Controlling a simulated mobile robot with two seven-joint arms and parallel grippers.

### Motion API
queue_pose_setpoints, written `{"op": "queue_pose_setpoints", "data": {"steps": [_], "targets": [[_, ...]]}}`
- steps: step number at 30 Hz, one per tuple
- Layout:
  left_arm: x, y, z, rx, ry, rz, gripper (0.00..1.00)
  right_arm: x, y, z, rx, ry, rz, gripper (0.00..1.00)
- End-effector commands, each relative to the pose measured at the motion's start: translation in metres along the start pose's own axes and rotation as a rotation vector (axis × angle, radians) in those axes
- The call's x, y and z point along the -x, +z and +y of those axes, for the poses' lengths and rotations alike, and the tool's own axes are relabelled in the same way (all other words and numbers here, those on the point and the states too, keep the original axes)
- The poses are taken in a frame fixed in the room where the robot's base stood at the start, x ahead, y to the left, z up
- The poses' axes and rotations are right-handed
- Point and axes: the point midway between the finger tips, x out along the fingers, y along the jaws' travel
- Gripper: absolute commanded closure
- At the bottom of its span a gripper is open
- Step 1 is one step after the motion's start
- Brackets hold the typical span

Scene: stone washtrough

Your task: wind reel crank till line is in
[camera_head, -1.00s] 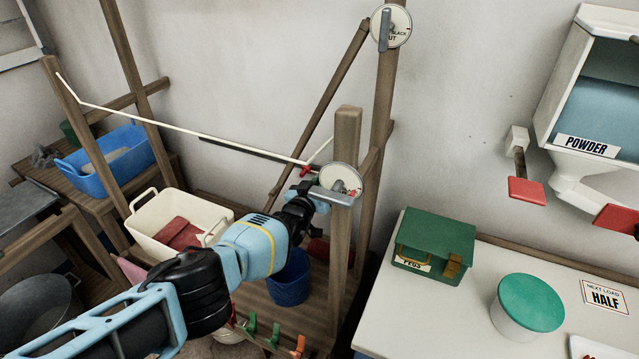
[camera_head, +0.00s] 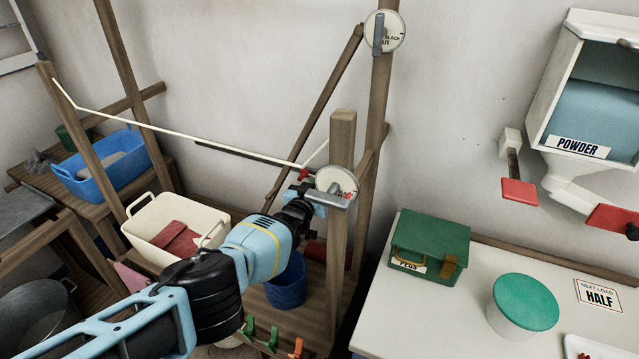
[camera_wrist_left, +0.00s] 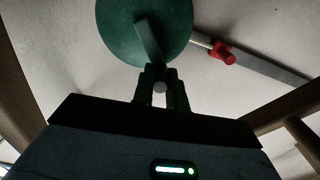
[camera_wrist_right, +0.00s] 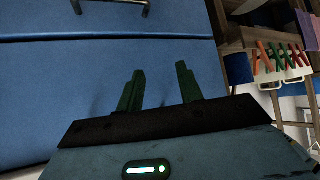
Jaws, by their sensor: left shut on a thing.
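The lower reel (camera_head: 338,178) is a pale disc on a short wooden post, with a grey crank bar (camera_head: 338,199) across its lower front. My left gripper (camera_head: 314,197) is at the left end of this bar. In the left wrist view, the reel is a dark green disc (camera_wrist_left: 128,22), and the gripper (camera_wrist_left: 160,88) is shut on the round crank knob (camera_wrist_left: 160,87). A white line (camera_head: 190,133) runs from the left post to near the reel, with a red piece (camera_head: 303,174) beside the reel. My right gripper (camera_wrist_right: 160,88) is open and empty, before a blue surface.
An upper disc (camera_head: 386,32) with a lever is on the tall post. Below the line are a cream tub (camera_head: 160,241) and a blue bucket (camera_head: 287,283). A green peg box (camera_head: 430,240) and a green-lidded tub (camera_head: 524,300) stand on the white counter at right.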

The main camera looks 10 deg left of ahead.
Motion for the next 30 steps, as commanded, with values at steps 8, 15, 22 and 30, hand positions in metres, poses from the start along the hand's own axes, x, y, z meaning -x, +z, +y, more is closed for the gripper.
{"op": "queue_pose_setpoints", "data": {"steps": [8, 15, 22, 30], "targets": [[0.0003, 0.0016, 0.0012, 0.001, 0.002, -0.003, 1.00, 0.0001, 0.0003, -0.0002, 0.000, 0.000, -0.001, 0.64], [0.0003, 0.0014, 0.0009, 0.001, 0.001, -0.002, 0.64, 0.0000, 0.0004, -0.0003, 0.000, -0.001, -0.001, 0.64], [0.0001, 0.0007, 0.0004, 0.000, 0.000, -0.001, 0.64, 0.0000, 0.0003, -0.0004, 0.000, -0.001, -0.001, 0.64], [0.0019, -0.0004, -0.0066, -0.001, 0.000, -0.001, 0.64, -0.0002, -0.0022, -0.0001, 0.000, 0.000, 0.004, 0.64]]}}
